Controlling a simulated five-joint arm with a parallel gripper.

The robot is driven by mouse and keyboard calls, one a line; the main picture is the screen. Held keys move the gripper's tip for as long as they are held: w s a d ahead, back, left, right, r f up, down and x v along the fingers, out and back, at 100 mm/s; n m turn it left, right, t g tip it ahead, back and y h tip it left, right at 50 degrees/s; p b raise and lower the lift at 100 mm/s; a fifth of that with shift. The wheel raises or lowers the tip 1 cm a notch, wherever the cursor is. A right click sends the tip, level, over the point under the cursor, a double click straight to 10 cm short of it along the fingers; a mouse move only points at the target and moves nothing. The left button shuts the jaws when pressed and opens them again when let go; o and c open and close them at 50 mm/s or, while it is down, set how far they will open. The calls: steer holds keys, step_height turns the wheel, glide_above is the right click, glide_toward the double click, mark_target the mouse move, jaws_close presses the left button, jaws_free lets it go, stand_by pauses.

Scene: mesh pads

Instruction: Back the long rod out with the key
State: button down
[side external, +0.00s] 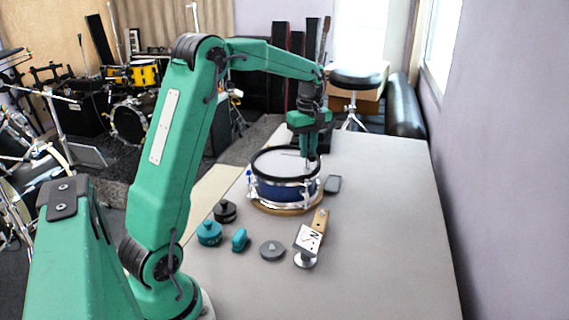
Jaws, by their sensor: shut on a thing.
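A blue drum (283,191) with a black rim and a pale mesh head stands on the grey table, on a tan wooden ring (262,207). Chrome rods and lugs show around its side; I cannot tell which rod is the long one. My gripper (308,153) points down at the drum's far right edge. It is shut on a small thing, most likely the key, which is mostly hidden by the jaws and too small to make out. Whether it sits on a rod head is not clear.
In front are a black knob (225,212), a teal knob (209,234), a teal piece (240,240), a grey disc (272,250) and a white dial tool (308,240). The table's right side is clear.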

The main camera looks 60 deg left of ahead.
steer(key=shift+r+m, duration=0.4)
steer(key=shift+r, duration=1.55)
steer(key=shift+f, duration=0.3)
steer(key=shift+f, duration=3.05)
steer(key=shift+f, duration=0.1)
steer(key=c, duration=2.1)
jaws_free()
jaws_close()
